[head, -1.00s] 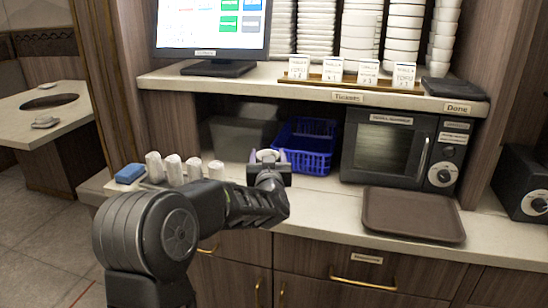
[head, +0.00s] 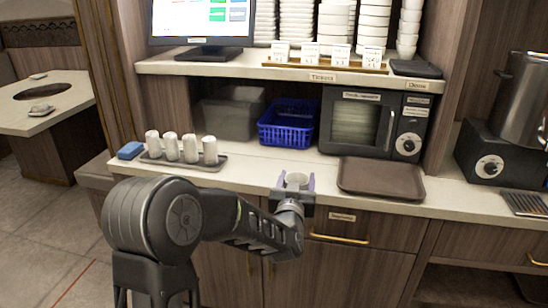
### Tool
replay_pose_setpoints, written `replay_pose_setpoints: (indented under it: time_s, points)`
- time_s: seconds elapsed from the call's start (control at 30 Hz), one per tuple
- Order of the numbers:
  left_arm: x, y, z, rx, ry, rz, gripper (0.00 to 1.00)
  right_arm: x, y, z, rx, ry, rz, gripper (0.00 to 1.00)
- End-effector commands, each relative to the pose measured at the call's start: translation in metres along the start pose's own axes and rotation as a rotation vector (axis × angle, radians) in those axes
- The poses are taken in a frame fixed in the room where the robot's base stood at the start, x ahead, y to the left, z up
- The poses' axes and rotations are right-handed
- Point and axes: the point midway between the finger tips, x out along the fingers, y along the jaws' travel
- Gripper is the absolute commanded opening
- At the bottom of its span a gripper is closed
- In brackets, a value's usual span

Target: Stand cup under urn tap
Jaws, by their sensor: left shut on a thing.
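A steel urn (head: 520,100) stands on a dark base with a dial (head: 487,168) at the right edge of the view. The urn is partly cut off, and its tap is not clearly visible. A slatted drip grate (head: 526,204) lies in front of the base. My right gripper is not in view.
A brown tray (head: 381,179) lies on the counter before the microwave (head: 357,122). Several white cups (head: 190,148) stand on a small tray at left, beside a blue sponge (head: 130,150). A blue basket (head: 287,125) sits behind. The front counter between the trays is clear.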

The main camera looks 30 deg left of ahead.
Motion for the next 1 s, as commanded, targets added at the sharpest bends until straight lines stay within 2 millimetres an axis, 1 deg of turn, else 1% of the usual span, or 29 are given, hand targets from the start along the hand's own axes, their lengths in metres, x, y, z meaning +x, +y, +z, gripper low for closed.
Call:
replay_pose_setpoints:
  time_s: [0.03, 0.17, 0.2, 0.3, 0.4, 0.5, 0.57, 1.0]
  points:
    - [-0.009, 0.017, 0.009, 0.003, -0.007, 0.042, 0.11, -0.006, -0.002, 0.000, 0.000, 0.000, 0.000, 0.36]
    - [-0.041, 0.065, 0.039, 0.001, -0.011, 0.172, 0.11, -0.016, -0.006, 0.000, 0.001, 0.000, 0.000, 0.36]
    - [-0.052, 0.080, 0.048, 0.002, -0.011, 0.215, 0.11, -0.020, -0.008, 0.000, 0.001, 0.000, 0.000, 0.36]
    - [-0.079, 0.108, 0.068, 0.001, -0.010, 0.303, 0.11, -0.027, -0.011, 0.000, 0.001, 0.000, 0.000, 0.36]
    - [-0.096, 0.125, 0.081, -0.002, -0.006, 0.357, 0.11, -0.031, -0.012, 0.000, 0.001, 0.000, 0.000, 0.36]
    - [-0.105, 0.132, 0.087, -0.002, -0.002, 0.382, 0.11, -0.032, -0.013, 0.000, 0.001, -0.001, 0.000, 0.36]
    - [-0.107, 0.134, 0.088, -0.002, -0.001, 0.387, 0.11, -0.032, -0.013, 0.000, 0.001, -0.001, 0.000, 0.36]
    - [-0.106, 0.133, 0.088, 0.000, 0.001, 0.385, 0.11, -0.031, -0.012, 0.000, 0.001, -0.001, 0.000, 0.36]
